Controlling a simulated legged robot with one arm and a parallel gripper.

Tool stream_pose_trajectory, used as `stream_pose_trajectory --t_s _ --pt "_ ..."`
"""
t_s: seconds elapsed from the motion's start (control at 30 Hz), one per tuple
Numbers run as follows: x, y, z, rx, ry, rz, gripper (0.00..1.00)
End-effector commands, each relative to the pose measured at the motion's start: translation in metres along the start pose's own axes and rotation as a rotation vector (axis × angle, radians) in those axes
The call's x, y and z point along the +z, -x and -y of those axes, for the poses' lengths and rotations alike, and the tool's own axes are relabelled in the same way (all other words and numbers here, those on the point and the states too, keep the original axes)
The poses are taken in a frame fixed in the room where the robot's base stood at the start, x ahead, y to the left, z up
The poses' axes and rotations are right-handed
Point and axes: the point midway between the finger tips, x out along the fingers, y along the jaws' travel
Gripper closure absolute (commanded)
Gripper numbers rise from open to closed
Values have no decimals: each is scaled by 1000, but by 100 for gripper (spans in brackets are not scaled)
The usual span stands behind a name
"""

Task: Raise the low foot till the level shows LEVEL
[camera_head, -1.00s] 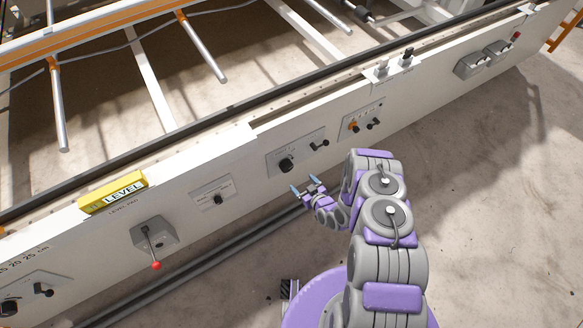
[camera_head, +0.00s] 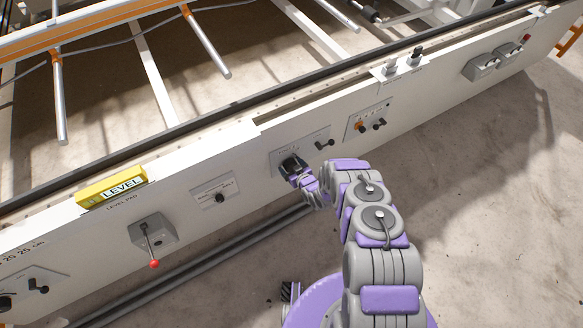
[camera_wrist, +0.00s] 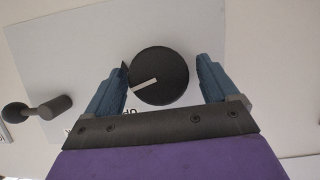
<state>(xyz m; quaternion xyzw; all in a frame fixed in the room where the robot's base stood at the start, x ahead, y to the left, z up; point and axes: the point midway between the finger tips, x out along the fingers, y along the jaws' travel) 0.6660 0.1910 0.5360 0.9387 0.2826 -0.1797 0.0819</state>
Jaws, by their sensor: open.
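The yellow level (camera_head: 112,188) lies on the level pad at the left of the white gantry beam; its face reads LEVEL. My gripper (camera_head: 293,166) is at a control plate (camera_head: 278,147) on the beam's front. In the wrist view my gripper (camera_wrist: 163,88) is open, with one blue finger on each side of a round black knob (camera_wrist: 159,76). The knob has a white pointer line. I cannot tell whether the fingers touch it. In the head view my gripper partly hides the knob. A small lever (camera_head: 323,144) sits on the same plate, also seen in the wrist view (camera_wrist: 38,110). The low foot is not identifiable.
A red-tipped lever (camera_head: 153,262) on a grey box and a plate with a small knob (camera_head: 219,198) are to the left. Another plate with switches (camera_head: 372,122) is to the right. Grey pipes (camera_head: 190,272) run low along the beam. The floor at right is clear.

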Motion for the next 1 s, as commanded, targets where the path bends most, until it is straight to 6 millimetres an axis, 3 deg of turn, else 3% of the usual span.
stream_pose_trajectory --t_s 0.3,0.83,1.0 --pt "0 -1 0 0 -1 0 14" --pt "0 -1 0 0 0 0 64" --pt "1 -2 -2 -13 -40 -2 64"
